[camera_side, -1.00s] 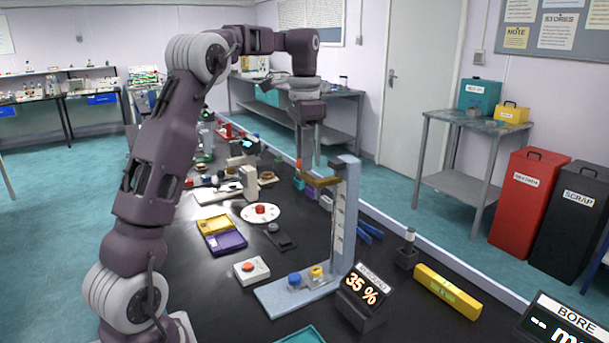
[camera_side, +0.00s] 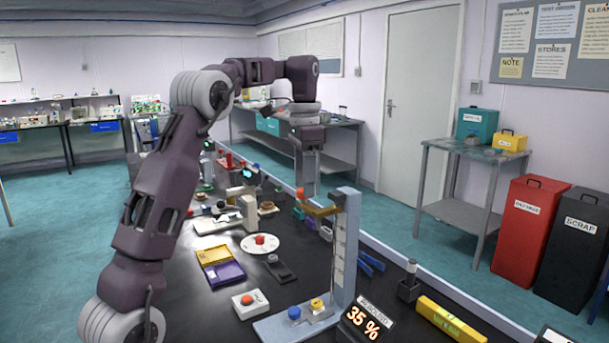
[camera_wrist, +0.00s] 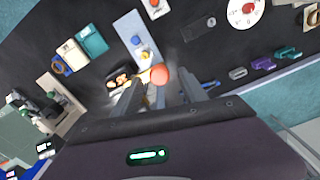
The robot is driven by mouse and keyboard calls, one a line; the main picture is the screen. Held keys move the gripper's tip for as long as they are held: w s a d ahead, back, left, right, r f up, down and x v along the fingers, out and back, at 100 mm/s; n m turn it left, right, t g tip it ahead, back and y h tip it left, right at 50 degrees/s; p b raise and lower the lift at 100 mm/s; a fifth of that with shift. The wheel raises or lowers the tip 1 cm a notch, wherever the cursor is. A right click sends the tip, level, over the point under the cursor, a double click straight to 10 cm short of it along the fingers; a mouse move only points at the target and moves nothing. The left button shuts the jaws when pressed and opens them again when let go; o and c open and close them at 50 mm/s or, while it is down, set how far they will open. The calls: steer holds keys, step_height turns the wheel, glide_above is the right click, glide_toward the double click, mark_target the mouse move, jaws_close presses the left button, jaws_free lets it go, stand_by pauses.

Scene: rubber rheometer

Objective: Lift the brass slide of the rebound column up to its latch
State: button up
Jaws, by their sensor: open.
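The rebound column (camera_side: 345,245) is an upright pale blue-grey post on a flat base. Its brass slide (camera_side: 318,211) sticks out to the left near the top, just under a brown block (camera_side: 338,199) that may be the latch. An orange-red knob (camera_side: 300,193) shows at the slide's outer end. My gripper (camera_side: 307,188) points down with open fingers at the knob. In the wrist view the round red knob (camera_wrist: 160,75) shows between the fingers of my gripper (camera_wrist: 158,92), with nothing clamped. Contact cannot be told.
The column's base carries a blue knob (camera_side: 294,313) and a yellow knob (camera_side: 317,305). A display reading 35 % (camera_side: 365,320) and a yellow bar (camera_side: 450,318) stand to its right. A red-button box (camera_side: 250,302), a purple-and-yellow case (camera_side: 220,266) and a white dish (camera_side: 260,243) lie left.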

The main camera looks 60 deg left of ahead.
step_height(320, 180, up, 6)
steer(key=shift+w+f, duration=0.1)
steer(key=shift+f, duration=0.15)
steer(key=shift+r, duration=0.5)
steer(key=s+d+r+n+t, duration=0.25)
steer(key=s+d, duration=0.75)
steer(key=d, duration=0.5)
steer(key=s+d+f+t, duration=0.1)
steer(key=s+d+f, duration=0.3)
steer(key=s+f, duration=0.2)
steer(key=s+d+f+t, duration=0.2)
steer(key=s+d+f, duration=0.1)
steer(key=s+f, duration=0.4)
steer(key=shift+s+d+f, duration=0.15)
steer(key=shift+s+d, duration=0.25)
steer(key=shift+s, duration=0.5)
